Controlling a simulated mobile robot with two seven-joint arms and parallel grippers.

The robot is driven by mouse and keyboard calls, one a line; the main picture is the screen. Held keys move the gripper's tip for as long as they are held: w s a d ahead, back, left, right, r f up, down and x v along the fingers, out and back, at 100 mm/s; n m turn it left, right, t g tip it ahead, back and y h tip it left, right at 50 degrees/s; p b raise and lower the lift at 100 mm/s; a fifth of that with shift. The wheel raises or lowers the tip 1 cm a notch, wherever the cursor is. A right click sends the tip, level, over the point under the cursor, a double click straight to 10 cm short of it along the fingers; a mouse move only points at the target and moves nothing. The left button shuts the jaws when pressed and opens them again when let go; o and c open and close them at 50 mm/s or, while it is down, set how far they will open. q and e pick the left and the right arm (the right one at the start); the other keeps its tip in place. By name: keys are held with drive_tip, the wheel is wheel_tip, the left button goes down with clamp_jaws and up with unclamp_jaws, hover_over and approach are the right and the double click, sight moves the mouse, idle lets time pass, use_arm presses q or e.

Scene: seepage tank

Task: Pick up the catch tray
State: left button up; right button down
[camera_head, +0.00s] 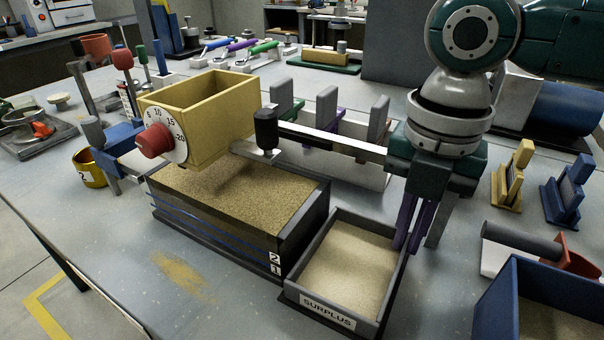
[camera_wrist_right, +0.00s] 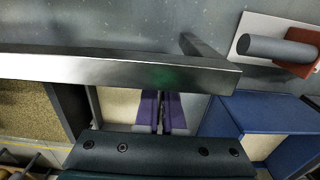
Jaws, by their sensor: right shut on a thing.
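The catch tray (camera_head: 377,224), a grey open box labelled SURPLUS and filled with pale sand, stands beside the right end of the sand tank (camera_head: 302,228). I cannot tell whether its base is clear of the table. My right gripper (camera_head: 408,238) points down with its purple fingers shut on the tray's right wall. In the right wrist view, the gripper (camera_wrist_right: 161,125) straddles that wall, and sand in the tray (camera_wrist_right: 117,106) shows to the left. My left gripper is not in view.
A yellow hopper (camera_head: 218,132) with a red dial (camera_head: 152,140) sits over the tank. A metal bar (camera_head: 335,142) runs from it towards my right gripper. A blue bin (camera_head: 530,285) stands close on the right. The table front left is free, with spilled sand (camera_head: 182,275).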

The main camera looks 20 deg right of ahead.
drive_tip(key=shift+r, duration=0.15)
wheel_tip(320, 180, up, 20)
drive_tip(key=p, duration=0.3)
drive_tip(key=shift+p, duration=0.3)
idle(0.3)
